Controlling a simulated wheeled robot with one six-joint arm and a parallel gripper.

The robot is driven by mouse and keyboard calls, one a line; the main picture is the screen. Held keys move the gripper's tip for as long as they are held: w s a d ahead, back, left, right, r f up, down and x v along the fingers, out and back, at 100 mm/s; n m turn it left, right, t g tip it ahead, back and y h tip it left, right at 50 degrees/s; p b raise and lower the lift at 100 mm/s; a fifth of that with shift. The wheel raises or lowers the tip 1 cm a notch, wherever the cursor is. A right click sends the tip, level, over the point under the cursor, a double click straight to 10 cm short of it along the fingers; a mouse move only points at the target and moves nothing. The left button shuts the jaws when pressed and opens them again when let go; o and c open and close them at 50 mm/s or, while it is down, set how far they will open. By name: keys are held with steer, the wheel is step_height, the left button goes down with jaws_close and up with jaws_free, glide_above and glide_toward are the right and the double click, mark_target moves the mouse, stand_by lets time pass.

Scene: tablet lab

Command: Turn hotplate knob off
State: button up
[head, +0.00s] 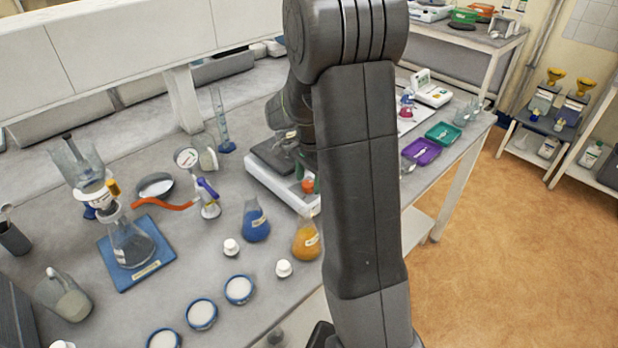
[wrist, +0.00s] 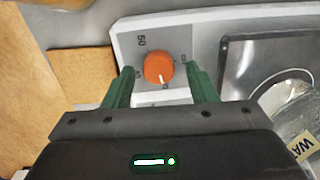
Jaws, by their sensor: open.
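The hotplate (head: 270,187) is a white unit with a dark top plate, standing on the grey bench in the head view, partly hidden by my arm. Its orange round knob (head: 308,185) is on the front end. In the wrist view the knob (wrist: 158,68) sits on the white front panel (wrist: 205,38), with a white pointer mark toward the bottom of the picture and printed marks around it. My gripper (wrist: 157,85) is open, its two green fingers on either side of the knob with a gap on each side. Whether they touch the panel I cannot tell.
A glass vessel (wrist: 292,108) with a label stands on the dark plate. Flasks of blue (head: 256,222) and orange liquid (head: 306,240) stand close to the hotplate's front. A purple tray (head: 421,151) lies right of my arm.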

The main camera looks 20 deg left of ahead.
steer(key=shift+s+f, duration=0.15)
steer(key=shift+f, duration=0.1)
steer(key=c, duration=1)
